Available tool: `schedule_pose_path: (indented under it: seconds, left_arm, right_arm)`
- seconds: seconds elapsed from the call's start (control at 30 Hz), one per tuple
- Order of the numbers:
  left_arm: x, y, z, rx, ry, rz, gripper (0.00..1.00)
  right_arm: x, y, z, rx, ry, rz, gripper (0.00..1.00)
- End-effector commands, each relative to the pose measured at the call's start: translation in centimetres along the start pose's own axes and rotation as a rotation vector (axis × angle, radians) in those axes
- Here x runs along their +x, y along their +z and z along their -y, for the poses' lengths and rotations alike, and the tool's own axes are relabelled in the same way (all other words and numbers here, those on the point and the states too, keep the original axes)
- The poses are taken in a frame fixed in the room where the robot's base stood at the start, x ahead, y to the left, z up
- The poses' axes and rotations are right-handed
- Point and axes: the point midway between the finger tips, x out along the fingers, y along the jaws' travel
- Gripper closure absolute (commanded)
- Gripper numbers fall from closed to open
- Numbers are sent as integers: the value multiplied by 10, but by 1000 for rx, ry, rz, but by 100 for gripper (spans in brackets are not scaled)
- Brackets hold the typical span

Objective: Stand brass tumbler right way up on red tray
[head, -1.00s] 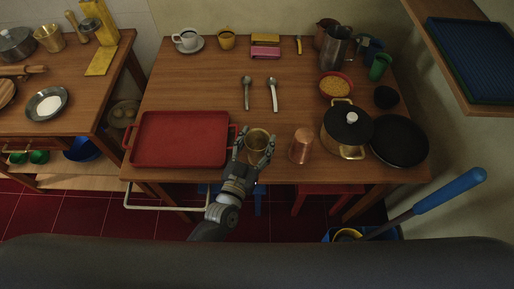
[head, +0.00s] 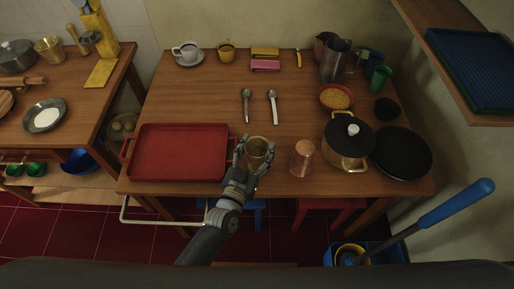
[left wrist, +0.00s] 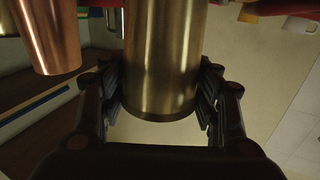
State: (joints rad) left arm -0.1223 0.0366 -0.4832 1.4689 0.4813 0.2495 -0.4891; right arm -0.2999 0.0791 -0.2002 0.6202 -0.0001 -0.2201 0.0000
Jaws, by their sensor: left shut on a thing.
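The brass tumbler (head: 259,152) is between the fingers of my left gripper (head: 254,155), at the table's front, just right of the red tray. In the left wrist view the brass tumbler (left wrist: 163,55) fills the middle, with the fingers of my left gripper (left wrist: 165,98) shut against both its sides. It looks roughly upright; I cannot tell which end is up or whether it touches the table. The red tray (head: 178,152) lies flat and empty at the table's front left. My right gripper is not in view.
A copper cup (head: 302,158) stands close right of the tumbler; a lidded pot (head: 347,142) and a black pan (head: 402,153) are further right. Two spoons (head: 247,104) lie behind the tumbler. The table between tray and spoons is clear.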

Motion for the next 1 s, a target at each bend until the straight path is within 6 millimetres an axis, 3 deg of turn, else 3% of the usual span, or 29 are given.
schedule_pose_path:
  seconds: [0.77,0.8,0.9,1.0]
  left_arm:
    - [0,2,0,1,0,-1,72]
    - [0,2,0,1,0,-1,38]
    - [0,2,0,0,0,-1,19]
    - [0,2,0,0,0,-1,19]
  right_arm:
    - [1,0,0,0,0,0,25]
    - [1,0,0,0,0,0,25]
    - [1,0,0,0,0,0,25]
    - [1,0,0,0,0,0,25]
